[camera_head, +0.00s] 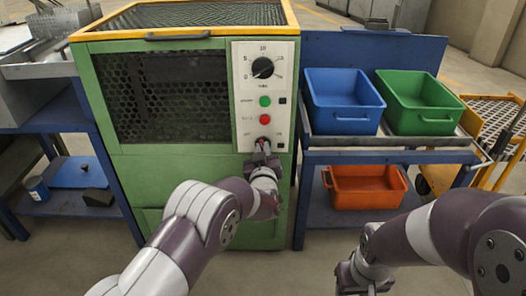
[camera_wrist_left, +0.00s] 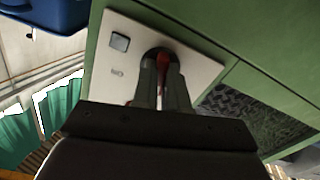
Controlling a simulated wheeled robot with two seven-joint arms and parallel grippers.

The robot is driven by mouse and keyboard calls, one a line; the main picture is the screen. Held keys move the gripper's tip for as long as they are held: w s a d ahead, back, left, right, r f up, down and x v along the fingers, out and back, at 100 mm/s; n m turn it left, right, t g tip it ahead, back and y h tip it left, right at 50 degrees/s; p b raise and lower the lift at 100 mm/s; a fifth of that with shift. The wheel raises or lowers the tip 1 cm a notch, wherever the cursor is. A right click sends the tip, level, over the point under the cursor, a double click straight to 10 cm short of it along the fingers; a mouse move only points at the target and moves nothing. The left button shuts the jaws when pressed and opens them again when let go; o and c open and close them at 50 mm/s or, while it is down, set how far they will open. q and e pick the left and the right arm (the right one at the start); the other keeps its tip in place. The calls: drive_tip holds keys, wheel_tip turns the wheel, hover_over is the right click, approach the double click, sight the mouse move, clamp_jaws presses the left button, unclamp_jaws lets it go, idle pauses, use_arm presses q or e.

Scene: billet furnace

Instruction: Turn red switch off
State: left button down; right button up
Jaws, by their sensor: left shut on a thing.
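The red switch (camera_wrist_left: 163,62) sits low on the white control panel (camera_head: 265,84) of the green furnace. In the left wrist view its red handle lies between the fingers of my left gripper (camera_wrist_left: 162,80), with a dark round base behind it. In the head view my left gripper (camera_head: 263,150) is at the panel's lower edge and covers most of the switch. The left gripper is shut on the switch handle. My right gripper (camera_head: 362,278) is low at the right, away from the furnace; its fingers are too unclear to judge.
Above the switch are a red button (camera_head: 265,119), a green button (camera_head: 265,101) and a black dial (camera_head: 262,68). To the right, a blue bench carries a blue bin (camera_head: 343,118) and a green bin (camera_head: 432,122), with an orange bin (camera_head: 365,200) on its lower shelf.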

use_arm(q)
drive_tip(key=n+b, duration=0.1)
drive_tip(key=n, duration=0.4)
drive_tip(key=shift+f+n, duration=0.1)
drive_tip(key=shift+n, duration=0.3)
idle(0.4)
drive_tip(key=c, duration=1.2)
unclamp_jaws()
drive_tip(key=shift+o, duration=0.2)
drive_tip(key=shift+s, duration=0.1)
drive_tip(key=s+p, duration=0.5)
drive_tip(key=s, duration=0.7)
drive_tip(key=shift+s, duration=0.3)
